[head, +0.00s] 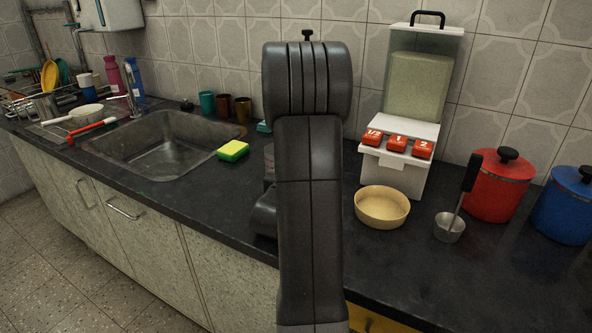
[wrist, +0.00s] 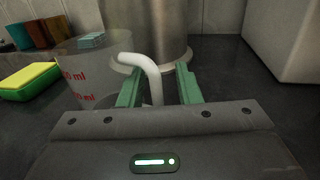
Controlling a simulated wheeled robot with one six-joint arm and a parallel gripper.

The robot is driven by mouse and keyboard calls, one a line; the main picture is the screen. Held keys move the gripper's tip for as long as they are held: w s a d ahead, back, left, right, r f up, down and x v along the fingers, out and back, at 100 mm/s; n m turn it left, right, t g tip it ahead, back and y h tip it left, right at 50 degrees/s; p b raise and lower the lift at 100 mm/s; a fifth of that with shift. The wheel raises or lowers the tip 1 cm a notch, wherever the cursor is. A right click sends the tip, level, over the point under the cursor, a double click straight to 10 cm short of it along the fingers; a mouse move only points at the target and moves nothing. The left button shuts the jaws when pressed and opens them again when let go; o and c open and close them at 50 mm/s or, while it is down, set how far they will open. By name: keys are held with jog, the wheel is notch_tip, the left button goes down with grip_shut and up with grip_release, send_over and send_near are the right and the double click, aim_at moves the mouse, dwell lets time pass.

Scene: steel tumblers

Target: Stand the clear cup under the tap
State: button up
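The clear cup (wrist: 85,75) has red ml marks and a white handle (wrist: 154,80); it stands upright on the dark counter. In the head view only a sliver of it (head: 269,158) shows left of my arm. My gripper (wrist: 160,85) is low at the cup's right side. Its green fingers are apart, with the handle between them, closer to the left finger; I cannot tell whether they touch. The fingers are hidden in the head view. The steel tap (head: 130,85) rises at the back left of the sink (head: 165,150), well left of the cup.
A large steel vessel (wrist: 145,30) stands close behind the handle. A yellow-green sponge (head: 233,150) lies between sink and cup, with several coloured tumblers (head: 224,106) behind. A white dispenser (head: 410,130) and a bowl (head: 382,207) stand right of my arm. The sink is empty.

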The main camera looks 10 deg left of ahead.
jog(key=shift+r, duration=0.2)
jog(key=s, duration=0.4)
jog(key=s+a, duration=0.1)
jog(key=s, duration=0.3)
jog(key=s+a, duration=0.1)
jog(key=s, duration=0.3)
jog(key=shift+a, duration=0.1)
jog(key=shift+a, duration=0.1)
